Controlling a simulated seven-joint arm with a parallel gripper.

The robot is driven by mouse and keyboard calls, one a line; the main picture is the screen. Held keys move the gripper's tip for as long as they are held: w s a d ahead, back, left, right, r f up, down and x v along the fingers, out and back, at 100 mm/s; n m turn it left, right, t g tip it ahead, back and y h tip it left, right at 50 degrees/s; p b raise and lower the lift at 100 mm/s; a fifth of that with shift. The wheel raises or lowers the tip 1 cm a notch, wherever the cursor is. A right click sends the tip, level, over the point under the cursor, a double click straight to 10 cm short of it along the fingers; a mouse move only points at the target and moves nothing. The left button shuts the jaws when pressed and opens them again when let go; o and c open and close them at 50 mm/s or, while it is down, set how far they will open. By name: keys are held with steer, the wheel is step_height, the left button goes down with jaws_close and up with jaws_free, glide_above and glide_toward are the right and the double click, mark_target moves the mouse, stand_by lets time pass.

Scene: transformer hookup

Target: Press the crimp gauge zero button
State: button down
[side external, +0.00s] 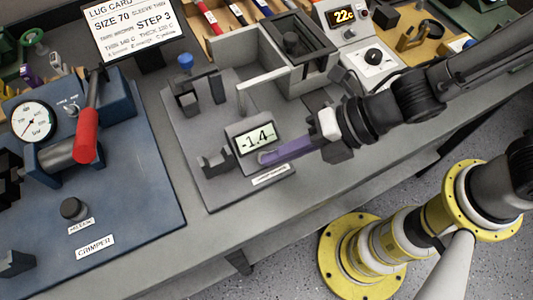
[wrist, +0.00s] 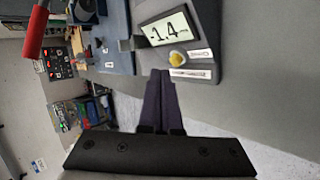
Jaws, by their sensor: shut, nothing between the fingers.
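The crimp gauge (side external: 257,140) stands on a grey base plate and its screen reads -1.4. A round yellow button (wrist: 178,57) sits below the screen, beside a small white label. My gripper (side external: 265,157) has purple fingers, shut and empty, with the tips at the gauge's lower front. In the wrist view the fingertips (wrist: 160,73) appear just short of the button and slightly left of it. In the side view the fingertips hide the button, so I cannot tell whether they touch it.
A blue crimper (side external: 100,185) with a red-handled lever and dial is at the left. Grey upright blocks and a blue-knobbed post (side external: 186,64) stand behind the gauge. A control box (side external: 365,55) showing 22c stands at the back right.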

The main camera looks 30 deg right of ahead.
steer(key=shift+w+f, duration=0.1)
steer(key=shift+w+f, duration=0.15)
steer(key=shift+f, duration=0.1)
steer(key=shift+w+f, duration=0.25)
steer(key=shift+f, duration=0.1)
stand_by(0.8)
stand_by(0.3)
steer(key=shift+s+r, duration=0.5)
steer(key=shift+r, duration=0.2)
steer(key=s+r, duration=0.1)
steer(key=r, duration=0.1)
steer(key=s+r, duration=0.2)
stand_by(0.4)
stand_by(0.6)
